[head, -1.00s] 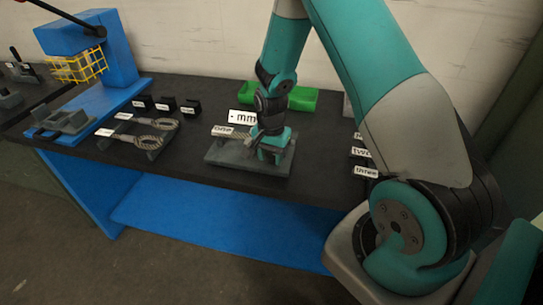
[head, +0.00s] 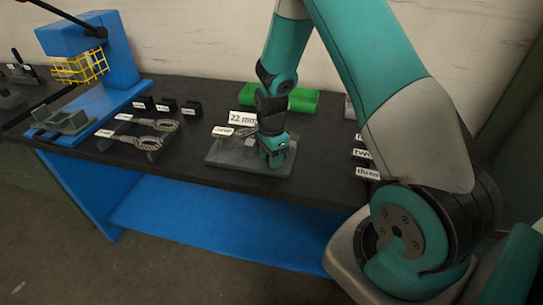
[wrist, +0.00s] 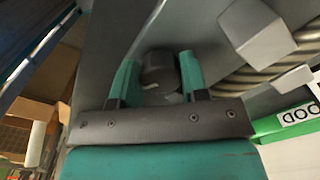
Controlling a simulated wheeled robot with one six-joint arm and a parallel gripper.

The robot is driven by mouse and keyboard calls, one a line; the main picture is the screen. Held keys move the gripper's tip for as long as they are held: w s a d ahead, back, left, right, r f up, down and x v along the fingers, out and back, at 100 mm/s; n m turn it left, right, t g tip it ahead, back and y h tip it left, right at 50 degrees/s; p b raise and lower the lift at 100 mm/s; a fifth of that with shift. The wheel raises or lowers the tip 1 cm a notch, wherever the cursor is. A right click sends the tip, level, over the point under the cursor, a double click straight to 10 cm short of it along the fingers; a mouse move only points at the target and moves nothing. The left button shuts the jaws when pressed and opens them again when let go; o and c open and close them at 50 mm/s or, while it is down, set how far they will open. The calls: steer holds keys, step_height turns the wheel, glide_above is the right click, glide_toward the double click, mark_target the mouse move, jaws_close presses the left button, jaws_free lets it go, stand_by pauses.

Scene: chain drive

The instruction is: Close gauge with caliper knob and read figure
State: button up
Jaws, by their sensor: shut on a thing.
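The gauge (head: 222,153) is a grey plate with blocks on the black bench. A white sign (head: 243,118) behind it reads "22 mm". A smaller label (head: 222,131) at its left is hard to read, perhaps "one". My gripper (head: 276,158) reaches down over the right part of the gauge and hides what is under it in the head view. In the wrist view my gripper (wrist: 158,72) is shut on the dark round caliper knob (wrist: 160,68), one green finger on each side. A ribbed, rope-like part (wrist: 262,66) lies to the right near a grey block (wrist: 258,32).
A green bin (head: 303,100) stands behind the gauge. A blue press with a yellow cage (head: 80,68) stands at left. Chain-like pieces on a holder (head: 150,138) and small black blocks (head: 165,106) lie between. Labels, one reading "three" (head: 368,173), are at the right.

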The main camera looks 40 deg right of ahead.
stand_by(0.4)
steer(key=o, duration=0.9)
steer(key=shift+o, duration=0.2)
step_height(320, 180, up, 18)
steer(key=b, duration=0.2)
steer(key=shift+f, duration=0.2)
steer(key=s+a+r+n+y, duration=0.2)
steer(key=s+a+r+n, duration=0.1)
steer(key=s+a+n, duration=0.8)
steer(key=s+a+r+n+y, duration=0.2)
steer(key=s+a+r+n, duration=0.1)
steer(key=s+a+n, duration=0.8)
steer(key=n, duration=0.4)
steer(key=shift+s+a+n, duration=0.15)
steer(key=shift+s+n, duration=0.1)
steer(key=shift+n, duration=0.05)
